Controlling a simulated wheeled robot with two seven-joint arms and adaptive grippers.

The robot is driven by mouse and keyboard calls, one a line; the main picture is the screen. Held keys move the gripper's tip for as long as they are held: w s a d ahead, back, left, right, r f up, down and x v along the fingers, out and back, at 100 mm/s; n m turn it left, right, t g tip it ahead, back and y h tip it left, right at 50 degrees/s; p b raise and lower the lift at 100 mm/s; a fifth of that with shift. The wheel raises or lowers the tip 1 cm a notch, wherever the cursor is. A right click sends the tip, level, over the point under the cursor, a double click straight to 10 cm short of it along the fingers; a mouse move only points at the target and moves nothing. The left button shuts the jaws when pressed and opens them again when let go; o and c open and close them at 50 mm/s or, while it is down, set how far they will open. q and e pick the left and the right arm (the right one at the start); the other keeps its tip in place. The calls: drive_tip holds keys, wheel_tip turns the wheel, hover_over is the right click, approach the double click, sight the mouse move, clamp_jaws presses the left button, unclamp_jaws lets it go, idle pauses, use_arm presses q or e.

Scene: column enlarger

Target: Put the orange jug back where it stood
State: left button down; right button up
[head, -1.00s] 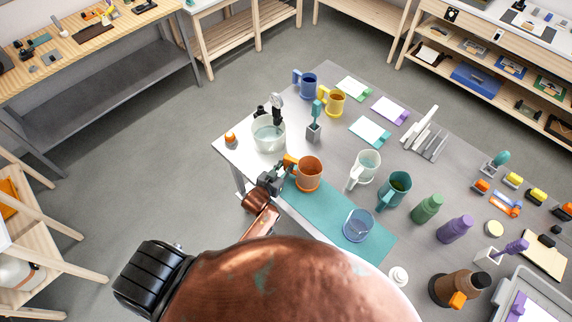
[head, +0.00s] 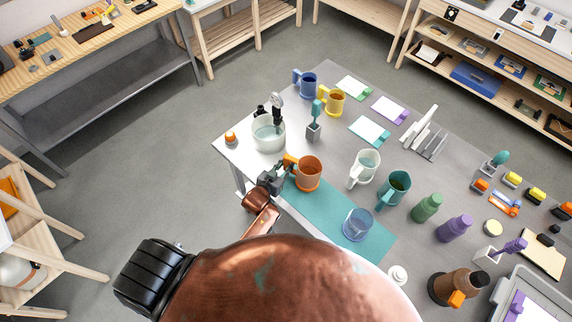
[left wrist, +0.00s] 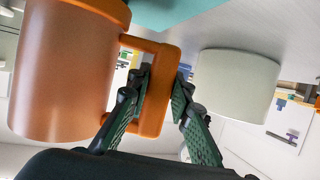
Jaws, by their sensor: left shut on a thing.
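The orange jug (head: 309,174) is upright at the back left end of the teal mat (head: 333,215). I cannot tell whether its base touches the mat or is slightly above it. My left gripper (head: 282,172) comes from the left and is shut on the jug's handle. In the left wrist view the orange jug (left wrist: 65,70) fills the left side, and the left gripper (left wrist: 160,88) has one green-padded finger on each side of the handle. My right gripper is not in view.
A white jug (head: 365,168) and a teal jug (head: 396,189) stand to the right. A clear blue beaker (head: 358,225) is on the mat's front part. Mid-mat is clear.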

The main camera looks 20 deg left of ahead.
use_arm(q)
drive_tip(key=shift+f, duration=0.3)
idle(0.5)
drive_tip(key=shift+f+b, duration=0.25)
drive_tip(key=shift+b, duration=0.15)
idle(0.4)
drive_tip(key=c, duration=1.8)
unclamp_jaws()
drive_tip(key=shift+o, duration=0.6)
drive_tip(key=shift+f, duration=0.2)
drive_tip(key=shift+r, duration=0.1)
